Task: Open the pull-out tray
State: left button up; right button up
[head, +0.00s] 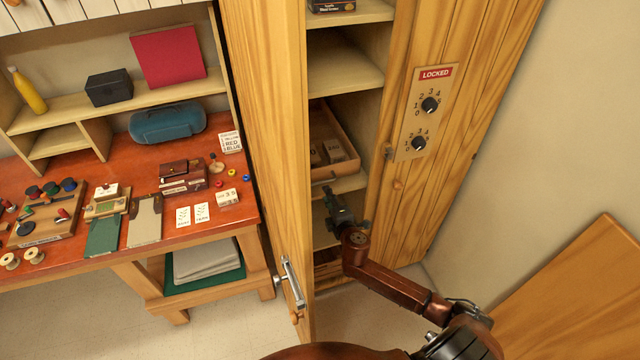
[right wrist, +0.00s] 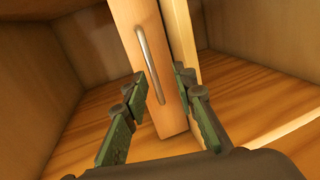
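The pull-out tray (head: 347,168) is a wooden tray on a shelf inside the open cabinet, with small boxes in it. In the right wrist view its narrow wooden front (right wrist: 137,25) carries a curved metal bar handle (right wrist: 151,65). My right gripper (head: 338,200) is just below and in front of the tray in the head view. In the right wrist view its green-and-black fingers (right wrist: 156,88) are apart, with the lower handle between them. I see no contact with the handle. My left gripper is not in view.
The cabinet's open door (head: 265,130) stands left of the arm, with a metal handle (head: 291,282). A locked panel with two dials (head: 427,110) is on the right door. A red-topped workbench (head: 150,255) with many small items is at left. Floor shows below.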

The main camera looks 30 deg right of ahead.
aim_at(320, 182)
jog(key=x, duration=0.5)
jog(key=r+x, duration=0.1)
jog(key=x, duration=0.1)
jog(key=shift+w+a+b, duration=0.15)
jog(key=shift+w+b, duration=0.25)
jog(key=shift+w, duration=0.1)
jog(key=shift+r, duration=0.1)
jog(key=shift+c, duration=0.4)
grip_shut()
